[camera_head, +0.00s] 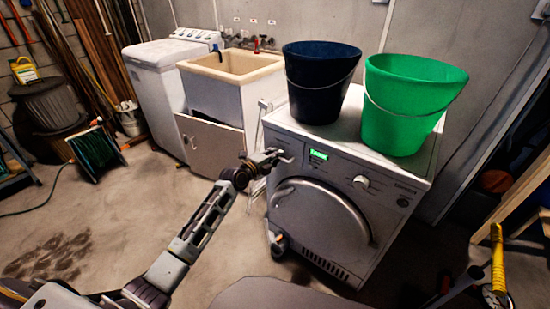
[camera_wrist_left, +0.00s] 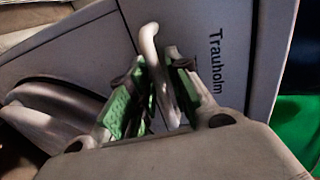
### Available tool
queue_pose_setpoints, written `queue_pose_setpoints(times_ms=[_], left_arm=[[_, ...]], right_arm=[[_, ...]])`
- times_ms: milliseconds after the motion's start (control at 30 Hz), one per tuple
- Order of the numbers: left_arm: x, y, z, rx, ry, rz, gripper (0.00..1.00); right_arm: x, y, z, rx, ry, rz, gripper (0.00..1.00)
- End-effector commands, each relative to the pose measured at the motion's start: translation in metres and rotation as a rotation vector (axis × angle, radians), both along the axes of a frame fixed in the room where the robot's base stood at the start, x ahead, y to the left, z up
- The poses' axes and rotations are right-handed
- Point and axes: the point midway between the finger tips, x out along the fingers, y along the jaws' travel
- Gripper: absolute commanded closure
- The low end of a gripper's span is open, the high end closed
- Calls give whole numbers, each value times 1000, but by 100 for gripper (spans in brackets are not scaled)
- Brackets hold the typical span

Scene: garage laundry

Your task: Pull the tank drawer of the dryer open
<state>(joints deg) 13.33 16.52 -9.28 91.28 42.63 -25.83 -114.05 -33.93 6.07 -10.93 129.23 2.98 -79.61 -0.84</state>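The grey dryer (camera_head: 330,215) stands right of centre in the head view, its round door at the front. Its tank drawer (camera_wrist_left: 205,25), lettered "Trauholm", fills the upper middle of the left wrist view and looks flush with the front. A pale bar handle (camera_wrist_left: 150,45) stands out from it. My left gripper (camera_head: 276,156) is at the dryer's upper left front; its green-padded fingers (camera_wrist_left: 158,75) lie on either side of the handle. Whether both pads press on it is unclear. My right gripper is not in view.
A dark blue bucket (camera_head: 320,85) and a green bucket (camera_head: 405,105) stand on the dryer. A sink cabinet (camera_head: 212,145) with its front panel tilted out and a white washer (camera_head: 160,85) stand to the left. The floor (camera_head: 120,225) at left is mostly clear.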

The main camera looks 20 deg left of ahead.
Motion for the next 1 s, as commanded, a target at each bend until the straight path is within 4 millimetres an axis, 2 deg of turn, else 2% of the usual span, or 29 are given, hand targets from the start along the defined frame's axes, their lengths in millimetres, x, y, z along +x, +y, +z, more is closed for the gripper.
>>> queue_pose_setpoints(times_ms=[333, 500, 1000], left_arm=[[1, -1, -1, -1, 1, 0, 81], [1, -1, -1, -1, 1, 0, 100], [-1, 0, -1, 1, 2, -1, 100]], right_arm=[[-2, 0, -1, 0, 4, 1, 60], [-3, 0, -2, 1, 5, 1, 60], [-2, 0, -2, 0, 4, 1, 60]])
